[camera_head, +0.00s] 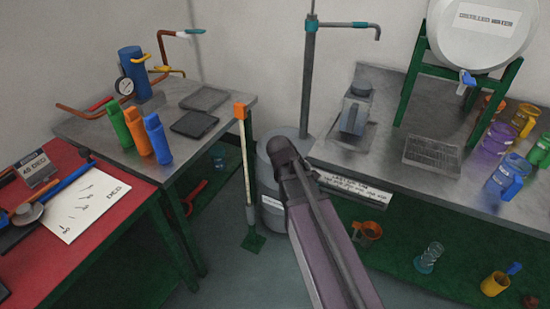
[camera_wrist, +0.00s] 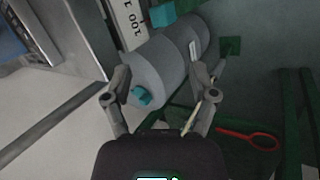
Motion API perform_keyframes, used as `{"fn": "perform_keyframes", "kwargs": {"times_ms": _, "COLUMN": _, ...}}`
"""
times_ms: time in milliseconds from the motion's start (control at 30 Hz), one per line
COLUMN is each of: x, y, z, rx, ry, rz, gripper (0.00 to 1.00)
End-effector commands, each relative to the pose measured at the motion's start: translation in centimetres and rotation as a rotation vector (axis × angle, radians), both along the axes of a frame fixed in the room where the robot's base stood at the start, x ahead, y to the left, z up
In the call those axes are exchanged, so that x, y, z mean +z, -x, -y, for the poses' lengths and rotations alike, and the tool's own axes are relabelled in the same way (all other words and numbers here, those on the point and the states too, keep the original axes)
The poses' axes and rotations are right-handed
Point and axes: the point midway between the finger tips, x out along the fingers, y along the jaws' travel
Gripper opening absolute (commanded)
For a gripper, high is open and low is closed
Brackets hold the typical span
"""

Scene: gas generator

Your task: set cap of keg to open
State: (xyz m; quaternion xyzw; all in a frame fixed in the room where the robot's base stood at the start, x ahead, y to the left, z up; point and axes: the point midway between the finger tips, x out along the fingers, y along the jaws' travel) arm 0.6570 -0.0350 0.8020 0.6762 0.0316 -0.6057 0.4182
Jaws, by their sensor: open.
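A grey keg (camera_head: 271,168) stands on the floor between the two workbenches, partly hidden behind my arm in the head view. In the wrist view the grey keg (camera_wrist: 175,60) lies across the upper middle, and a small teal cap (camera_wrist: 141,96) shows on its near end. My gripper (camera_wrist: 164,94) is open and empty, its two fingers spread wide. The teal cap lies between the fingers in the picture, closer to the left one; I see no contact. My gripper's fingers cannot be made out in the head view. Whether the cap is open or closed I cannot tell.
The right bench (camera_head: 385,155) has a sign on its front edge. A white distilled water tank (camera_head: 480,45) stands on it. A post with an orange top (camera_head: 240,112) stands left of the keg. A red tool (camera_head: 193,197) lies on the left bench's green lower shelf.

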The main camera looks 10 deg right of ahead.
Motion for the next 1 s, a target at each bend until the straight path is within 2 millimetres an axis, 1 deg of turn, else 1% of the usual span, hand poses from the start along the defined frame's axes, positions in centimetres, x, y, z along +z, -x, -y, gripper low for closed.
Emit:
{"fn": "perform_keyframes", "kwargs": {"times_ms": 33, "x": -1.8, "y": -1.0, "z": 0.0, "rx": 0.037, "ry": 0.037, "rz": 0.001, "gripper": 0.74}}
{"fn": "perform_keyframes", "kwargs": {"times_ms": 100, "x": -2.6, "y": -2.1, "z": 0.0, "rx": 0.092, "ry": 0.092, "rz": -0.001, "gripper": 0.74}}
{"fn": "perform_keyframes", "kwargs": {"times_ms": 333, "x": -5.2, "y": -5.4, "z": -0.1, "rx": 0.264, "ry": 0.280, "rz": -0.018, "gripper": 0.74}}
{"fn": "perform_keyframes", "kwargs": {"times_ms": 567, "x": -7.5, "y": -8.7, "z": -0.8, "rx": 0.426, "ry": 0.474, "rz": -0.048, "gripper": 0.74}}
{"fn": "perform_keyframes", "kwargs": {"times_ms": 867, "x": -10.4, "y": -13.0, "z": -2.6, "rx": 0.632, "ry": 0.749, "rz": -0.114, "gripper": 0.74}}
{"fn": "perform_keyframes", "kwargs": {"times_ms": 1000, "x": -11.7, "y": -14.9, "z": -3.8, "rx": 0.721, "ry": 0.884, "rz": -0.154, "gripper": 0.74}}
